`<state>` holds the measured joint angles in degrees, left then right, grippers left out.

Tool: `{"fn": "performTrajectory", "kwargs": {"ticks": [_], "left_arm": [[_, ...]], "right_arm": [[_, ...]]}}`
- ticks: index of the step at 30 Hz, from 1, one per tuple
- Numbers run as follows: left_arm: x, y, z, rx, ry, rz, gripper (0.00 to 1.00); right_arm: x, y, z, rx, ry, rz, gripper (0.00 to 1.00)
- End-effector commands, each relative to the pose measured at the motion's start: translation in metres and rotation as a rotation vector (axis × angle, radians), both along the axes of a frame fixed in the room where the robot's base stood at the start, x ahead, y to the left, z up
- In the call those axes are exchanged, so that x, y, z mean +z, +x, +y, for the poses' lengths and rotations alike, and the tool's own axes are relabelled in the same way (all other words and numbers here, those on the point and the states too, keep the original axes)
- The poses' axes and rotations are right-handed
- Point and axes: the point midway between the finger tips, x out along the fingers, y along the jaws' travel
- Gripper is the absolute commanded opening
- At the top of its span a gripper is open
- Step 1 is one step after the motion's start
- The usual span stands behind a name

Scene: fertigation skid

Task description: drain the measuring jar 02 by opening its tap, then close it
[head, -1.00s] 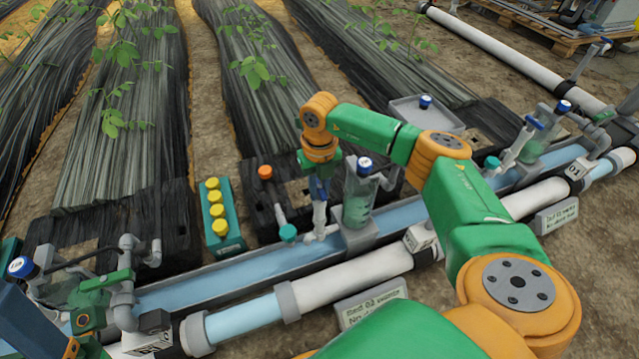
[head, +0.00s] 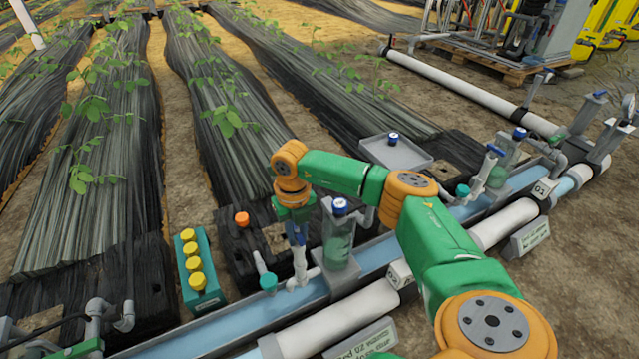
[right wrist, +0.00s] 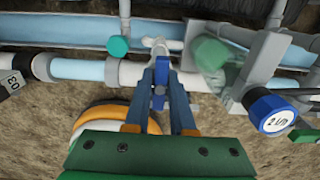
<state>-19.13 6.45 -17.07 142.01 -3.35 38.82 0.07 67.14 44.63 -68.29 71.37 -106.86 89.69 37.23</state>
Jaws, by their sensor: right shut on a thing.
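The measuring jar 02 (head: 338,246) is a clear upright jar holding green liquid, with a blue-and-white cap (head: 340,207) above it. It also shows in the right wrist view (right wrist: 209,55). A white tap pipe (head: 299,268) stands just left of the jar. My right gripper (head: 297,236) reaches down over this tap from above. In the right wrist view, my right gripper (right wrist: 161,70) is shut on the blue tap handle (right wrist: 160,88) between its fingers. The fingers partly hide the handle, and I cannot tell how far it is turned. My left gripper is out of view.
A teal crate of yellow-capped bottles (head: 196,272) stands left of the tap. An orange-capped item (head: 242,219) and a teal knob (head: 268,281) are close by. A grey tray (head: 396,152) lies behind my right arm. White pipe (head: 333,322) runs along the front.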

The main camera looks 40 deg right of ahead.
Motion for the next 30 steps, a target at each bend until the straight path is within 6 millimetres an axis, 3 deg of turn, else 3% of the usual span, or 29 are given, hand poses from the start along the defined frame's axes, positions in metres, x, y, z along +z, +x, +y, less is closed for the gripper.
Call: {"fn": "performTrajectory", "kwargs": {"ticks": [11, 24, 27, 30], "left_arm": [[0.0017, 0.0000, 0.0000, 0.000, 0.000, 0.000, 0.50], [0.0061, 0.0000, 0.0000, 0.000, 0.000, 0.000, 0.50], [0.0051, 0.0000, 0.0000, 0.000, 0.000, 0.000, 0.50], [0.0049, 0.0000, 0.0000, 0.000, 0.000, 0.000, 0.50]], "right_arm": [[0.0009, -0.0001, 0.0005, 0.052, 0.001, 0.001, 0.00], [-0.0002, 0.0000, 0.0002, 1.344, 0.000, 0.000, 0.00], [-0.0005, -0.0001, 0.0001, 1.579, 0.000, 0.000, 0.00], [-0.0003, -0.0001, 0.0002, 1.687, 0.001, 0.000, 0.00]]}}
